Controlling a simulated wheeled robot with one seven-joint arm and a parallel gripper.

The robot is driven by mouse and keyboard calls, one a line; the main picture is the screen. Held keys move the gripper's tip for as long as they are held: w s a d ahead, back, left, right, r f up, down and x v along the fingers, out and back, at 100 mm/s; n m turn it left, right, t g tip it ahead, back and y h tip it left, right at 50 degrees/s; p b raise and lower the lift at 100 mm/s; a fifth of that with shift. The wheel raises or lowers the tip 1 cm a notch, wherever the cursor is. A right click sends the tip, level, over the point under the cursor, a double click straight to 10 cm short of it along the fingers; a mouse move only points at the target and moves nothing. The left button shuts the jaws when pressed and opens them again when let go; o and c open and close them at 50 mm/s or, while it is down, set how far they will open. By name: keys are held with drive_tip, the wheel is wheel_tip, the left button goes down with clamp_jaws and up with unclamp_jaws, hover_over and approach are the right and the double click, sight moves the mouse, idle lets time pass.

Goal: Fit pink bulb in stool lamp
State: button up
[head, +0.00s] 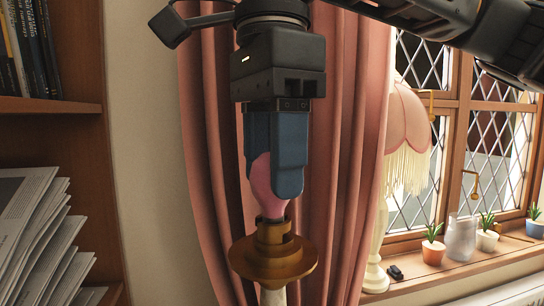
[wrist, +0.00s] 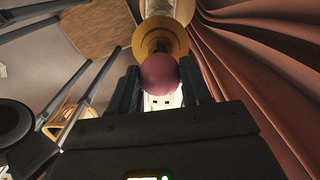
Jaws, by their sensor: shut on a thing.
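The pink bulb (head: 269,199) is upright between the blue fingers of my gripper (head: 275,165) in the head view. My gripper points down and is shut on the bulb. The bulb's lower end is at the brass socket of the stool lamp (head: 273,258); I cannot tell how deep it sits. In the wrist view the bulb (wrist: 160,74) shows as a round pink end between the fingertips (wrist: 158,92), in front of the lamp's brass collar (wrist: 158,36). The lamp's pale stem (head: 273,295) runs out of the head view below.
A pink curtain (head: 205,130) hangs close behind the lamp and gripper. A fringed lamp (head: 405,135) and several pots, one terracotta (head: 433,249), stand by the window at right. A wooden shelf (head: 55,105) with books and stacked papers (head: 35,225) is at left.

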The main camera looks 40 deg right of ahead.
drive_tip(key=shift+m+b, duration=0.9)
drive_tip(key=shift+b, duration=0.35)
drive_tip(key=o, duration=1)
drive_tip(key=shift+c, duration=0.2)
drive_tip(key=shift+r, duration=0.15)
drive_tip(key=shift+r+p, duration=1)
drive_tip(key=shift+r, duration=2.45)
drive_tip(key=shift+f, duration=0.1)
